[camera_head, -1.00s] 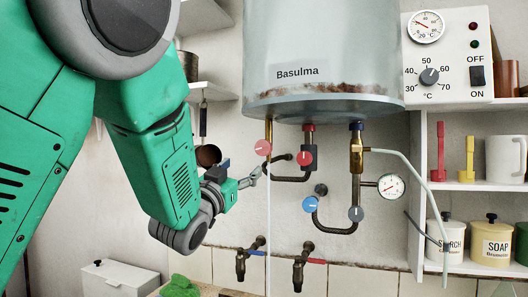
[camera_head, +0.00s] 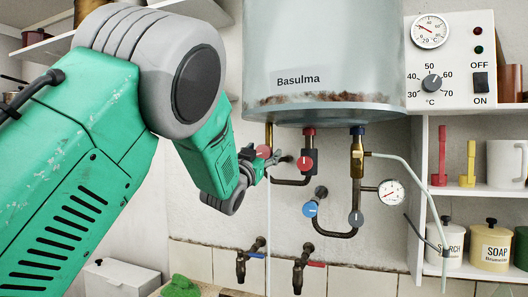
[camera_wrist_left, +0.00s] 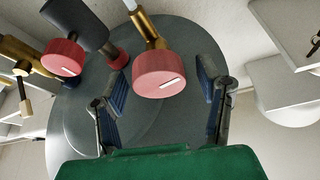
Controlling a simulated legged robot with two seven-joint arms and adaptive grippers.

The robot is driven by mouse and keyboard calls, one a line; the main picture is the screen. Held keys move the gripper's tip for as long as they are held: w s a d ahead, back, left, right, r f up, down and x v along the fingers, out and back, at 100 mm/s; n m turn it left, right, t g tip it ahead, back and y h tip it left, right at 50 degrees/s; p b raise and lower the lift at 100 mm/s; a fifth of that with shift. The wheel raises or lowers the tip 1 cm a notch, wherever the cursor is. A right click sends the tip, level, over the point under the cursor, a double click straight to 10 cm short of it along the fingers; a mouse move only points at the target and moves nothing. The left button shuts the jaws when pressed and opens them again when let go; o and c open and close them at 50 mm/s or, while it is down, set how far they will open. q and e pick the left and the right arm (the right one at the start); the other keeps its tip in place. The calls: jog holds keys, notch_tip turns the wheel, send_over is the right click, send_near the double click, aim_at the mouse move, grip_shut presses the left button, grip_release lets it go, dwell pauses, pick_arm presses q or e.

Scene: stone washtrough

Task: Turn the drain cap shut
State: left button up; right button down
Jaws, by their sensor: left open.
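A pinkish-red round cap (camera_head: 263,151) sits on the brass pipe under the left side of the boiler; I take it as the drain cap. In the left wrist view the cap (camera_wrist_left: 160,74) has a white mark, nearly level and slightly tilted. My left gripper (camera_head: 262,163) is at the cap, its fingers partly hidden in the head view. In the left wrist view its open fingers (camera_wrist_left: 160,88) stand on both sides of the cap, with gaps visible. A thin pale line (camera_head: 269,220) runs straight down below the cap. My right gripper is not in view.
A second red knob (camera_head: 305,163) is close on the right and also shows in the left wrist view (camera_wrist_left: 63,57). The boiler (camera_head: 330,60) hangs above. Two taps (camera_head: 298,276) are below.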

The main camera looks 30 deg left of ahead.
pick_arm(q)
jog(key=c, duration=1.2)
jog(key=shift+o, duration=0.2)
